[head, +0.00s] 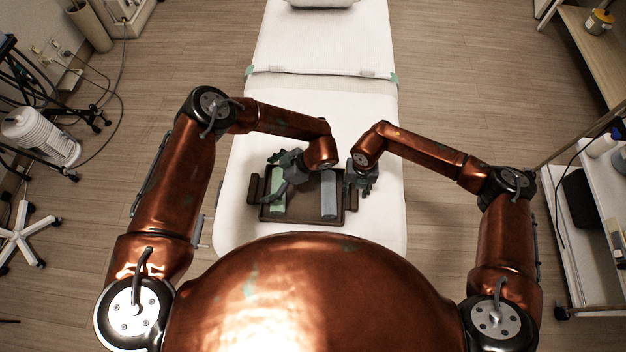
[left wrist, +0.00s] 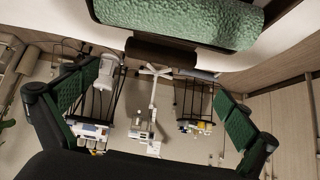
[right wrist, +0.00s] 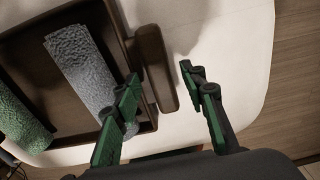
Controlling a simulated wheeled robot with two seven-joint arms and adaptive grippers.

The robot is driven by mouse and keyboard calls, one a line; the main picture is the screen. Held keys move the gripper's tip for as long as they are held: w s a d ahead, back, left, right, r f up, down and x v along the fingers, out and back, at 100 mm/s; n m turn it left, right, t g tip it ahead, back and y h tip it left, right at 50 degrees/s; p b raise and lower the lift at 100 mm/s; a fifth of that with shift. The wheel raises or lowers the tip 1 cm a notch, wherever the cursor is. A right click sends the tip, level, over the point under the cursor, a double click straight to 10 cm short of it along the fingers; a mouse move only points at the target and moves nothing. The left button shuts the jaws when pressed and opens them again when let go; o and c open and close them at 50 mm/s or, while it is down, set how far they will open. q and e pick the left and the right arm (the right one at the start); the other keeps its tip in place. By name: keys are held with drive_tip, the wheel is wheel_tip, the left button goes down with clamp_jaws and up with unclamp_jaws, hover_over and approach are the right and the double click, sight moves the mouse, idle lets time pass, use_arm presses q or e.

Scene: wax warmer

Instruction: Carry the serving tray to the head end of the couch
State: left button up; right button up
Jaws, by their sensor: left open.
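The dark brown serving tray (head: 303,207) lies on the near part of the white couch (head: 320,112). It holds a green towel roll (head: 277,200) on the left and a grey towel roll (head: 328,195) on the right. My left gripper (head: 287,182) is over the tray's left part. In the left wrist view its fingers (left wrist: 158,85) are wide apart and empty, with the green roll (left wrist: 185,18) and a tray handle (left wrist: 160,53) beyond them. My right gripper (head: 362,183) is at the tray's right handle. In the right wrist view its open fingers (right wrist: 160,72) appear either side of that handle (right wrist: 153,68); contact is unclear.
A pillow (head: 320,3) lies at the couch's far end. The couch between tray and pillow is clear, apart from a band across it. A shelf unit (head: 590,50) and a white cart (head: 575,225) stand right. A white heater-like device (head: 40,135) and a stool base (head: 20,235) stand left.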

use_arm(q)
drive_tip(key=v, duration=0.3)
drive_tip(key=shift+d+r, duration=0.1)
use_arm(e)
drive_tip(key=shift+r, duration=0.2)
wheel_tip(320, 180, up, 12)
drive_tip(key=shift+w+f, duration=0.2)
drive_tip(key=shift+w, duration=0.05)
